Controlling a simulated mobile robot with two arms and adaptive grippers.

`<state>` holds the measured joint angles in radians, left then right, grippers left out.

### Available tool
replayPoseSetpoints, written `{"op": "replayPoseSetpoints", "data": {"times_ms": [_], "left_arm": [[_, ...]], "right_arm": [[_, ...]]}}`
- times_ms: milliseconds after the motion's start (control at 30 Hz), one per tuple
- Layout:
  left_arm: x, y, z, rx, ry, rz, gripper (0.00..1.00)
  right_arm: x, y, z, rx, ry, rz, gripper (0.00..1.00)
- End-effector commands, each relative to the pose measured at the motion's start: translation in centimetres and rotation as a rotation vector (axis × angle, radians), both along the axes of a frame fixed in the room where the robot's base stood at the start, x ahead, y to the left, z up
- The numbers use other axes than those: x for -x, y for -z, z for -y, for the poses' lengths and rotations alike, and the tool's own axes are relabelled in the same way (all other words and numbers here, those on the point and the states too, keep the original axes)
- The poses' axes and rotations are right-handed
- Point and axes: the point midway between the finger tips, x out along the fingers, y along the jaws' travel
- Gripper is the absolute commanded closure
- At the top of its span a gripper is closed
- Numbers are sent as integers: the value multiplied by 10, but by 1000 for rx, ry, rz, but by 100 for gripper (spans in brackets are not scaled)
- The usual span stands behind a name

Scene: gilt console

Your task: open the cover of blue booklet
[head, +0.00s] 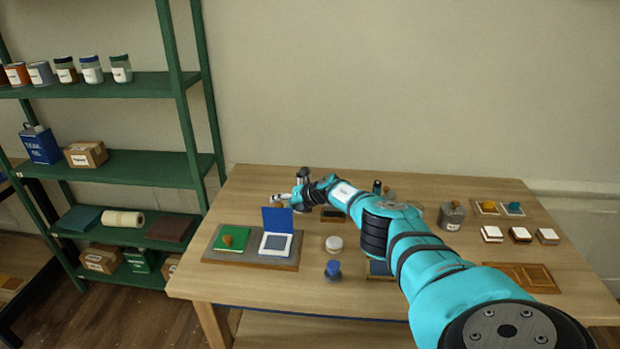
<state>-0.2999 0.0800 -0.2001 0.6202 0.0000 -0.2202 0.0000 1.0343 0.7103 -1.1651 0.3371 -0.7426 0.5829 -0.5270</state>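The blue booklet (277,219) is on a grey board at the left of the table. Its blue cover stands about upright at the back edge, above a white-framed base (276,245) with a grey-blue middle. My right gripper (283,198) is just behind and above the cover's top edge, its fingers pointing left. Whether it touches the cover, and whether its fingers are open or shut, is too small to tell. My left gripper is not in view.
A green booklet (232,239) with a brown knob shares the grey board (212,255). A white round item (334,244) and a blue-topped knob (333,270) stand to the right. My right arm hides the table's middle. A green shelf (134,85) stands at left.

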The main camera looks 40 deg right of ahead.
Motion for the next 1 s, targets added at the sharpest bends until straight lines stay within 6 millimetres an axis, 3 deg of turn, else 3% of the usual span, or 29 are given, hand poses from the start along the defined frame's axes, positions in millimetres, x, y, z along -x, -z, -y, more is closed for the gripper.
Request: {"op": "replayPoseSetpoints", "data": {"times_ms": [200, 1000], "left_arm": [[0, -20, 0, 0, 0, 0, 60], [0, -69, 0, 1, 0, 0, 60]], "right_arm": [[10, -16, 12, 4, 7, 0, 52], [39, -56, 36, 2, 7, 3, 52]]}}
